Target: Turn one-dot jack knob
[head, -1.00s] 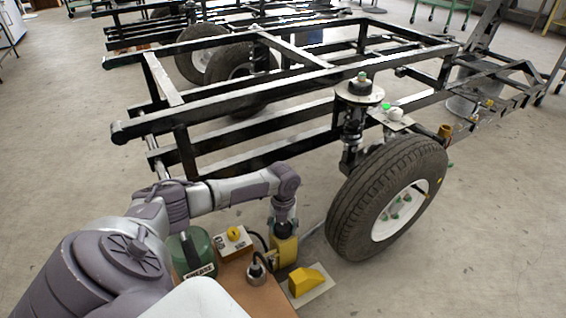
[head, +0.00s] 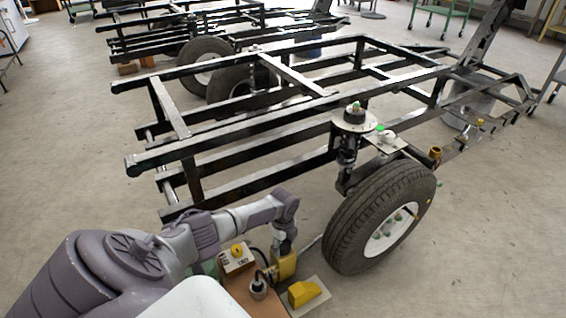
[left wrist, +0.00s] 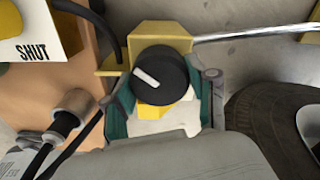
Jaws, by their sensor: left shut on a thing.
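The jack knob (left wrist: 166,76) is round and black with a white pointer line, in the middle of the left wrist view. The line points to the upper left. It sits on a yellow jack body (left wrist: 160,36), which also shows in the head view (head: 285,265) beside the wheel. My left gripper (left wrist: 163,88) has one finger on each side of the knob and is shut on it. In the head view, my left gripper (head: 283,247) points down onto the jack and hides the knob. I cannot make out a dot mark. My right gripper is in neither view.
A box with a yellow knob (head: 237,249) and a capped fitting with cables (head: 258,287) stand on a brown top left of the jack. A yellow wedge (head: 303,293) lies to the right. The tyre (head: 350,222) and black frame (head: 230,130) are close by.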

